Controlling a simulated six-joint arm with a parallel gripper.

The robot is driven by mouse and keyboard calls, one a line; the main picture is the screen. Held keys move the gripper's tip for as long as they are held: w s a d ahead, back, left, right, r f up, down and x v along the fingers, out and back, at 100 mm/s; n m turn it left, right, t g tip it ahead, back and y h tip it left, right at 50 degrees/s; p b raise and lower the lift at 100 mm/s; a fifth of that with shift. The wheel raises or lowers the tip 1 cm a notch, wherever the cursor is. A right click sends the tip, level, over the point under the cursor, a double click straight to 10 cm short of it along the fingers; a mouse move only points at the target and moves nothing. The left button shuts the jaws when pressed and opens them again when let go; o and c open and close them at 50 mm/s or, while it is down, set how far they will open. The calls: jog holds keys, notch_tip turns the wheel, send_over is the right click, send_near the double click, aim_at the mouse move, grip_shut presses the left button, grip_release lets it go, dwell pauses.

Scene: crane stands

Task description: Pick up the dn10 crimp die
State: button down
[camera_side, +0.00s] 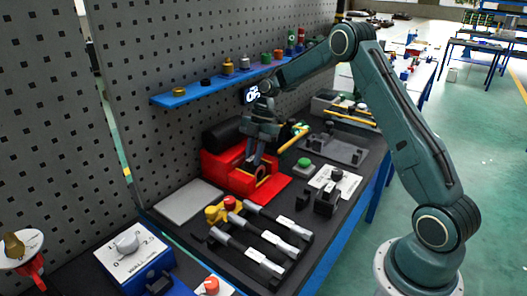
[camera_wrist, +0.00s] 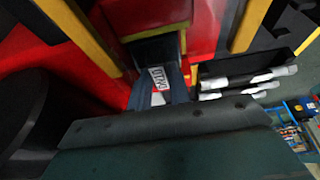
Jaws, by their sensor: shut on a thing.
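In the wrist view a small dark block with a white label (camera_wrist: 158,77), which seems to read DN10, sits between the blue-grey fingers of my gripper (camera_wrist: 159,92). I take it to be the dn10 crimp die. My gripper is shut on it. In the side view my gripper (camera_side: 256,163) points down at the red crimping machine (camera_side: 225,170), with its fingertips at the machine's front. The die is too small and covered to make out there. I cannot tell whether it still touches the machine.
A black cylinder (camera_side: 222,134) lies behind the red machine. Several black tools with white labels (camera_side: 265,240) lie in front on the bench. A green button box (camera_side: 304,166) and a black block (camera_side: 326,200) stand to the right. A blue shelf (camera_side: 215,84) runs along the pegboard.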

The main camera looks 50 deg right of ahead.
jog(key=shift+s+r, duration=0.15)
jog(key=shift+r, duration=0.25)
notch_tip(320, 180, up, 11)
jog(key=s, duration=1.9)
jog(key=shift+s+f, duration=0.15)
jog(key=shift+s, duration=0.2)
jog(key=shift+w, duration=0.15)
dwell(0.4)
